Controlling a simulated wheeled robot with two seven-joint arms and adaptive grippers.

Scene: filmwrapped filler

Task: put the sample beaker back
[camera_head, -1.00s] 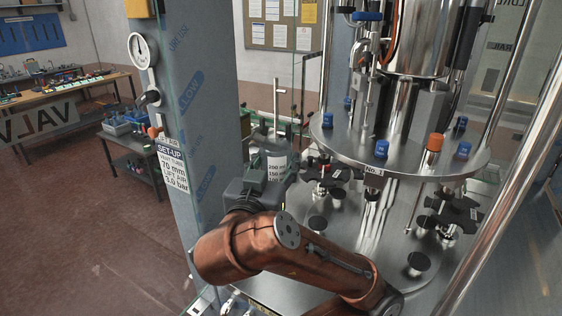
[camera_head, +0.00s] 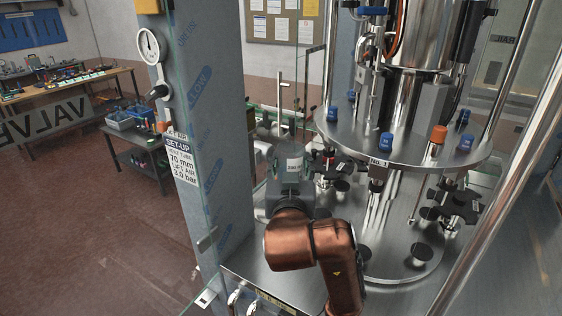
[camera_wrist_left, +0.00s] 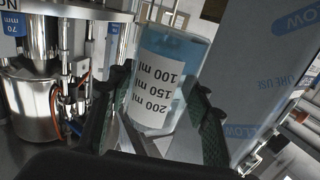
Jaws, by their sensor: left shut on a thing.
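The sample beaker (camera_wrist_left: 172,65) is clear, blue-tinted, with a white scale label reading 100, 150 and 200 ml. In the left wrist view it stands between the two dark green fingers of my left gripper (camera_wrist_left: 160,90), which is shut on it. In the head view the beaker (camera_head: 295,162) shows small above my grey left gripper (camera_head: 291,176), between the blue-filmed column and the round steel machine. My copper arm hides part of the area below. I cannot tell whether the beaker's base touches anything. My right gripper is not in view.
The filling machine's round steel plate (camera_head: 400,150), with blue and orange caps, is close on the right. The blue-filmed column (camera_head: 205,130) with a gauge (camera_head: 150,47) and set-up sign (camera_head: 182,160) stands left. Clamps with black knobs (camera_head: 422,252) sit below the plate. The left floor is open.

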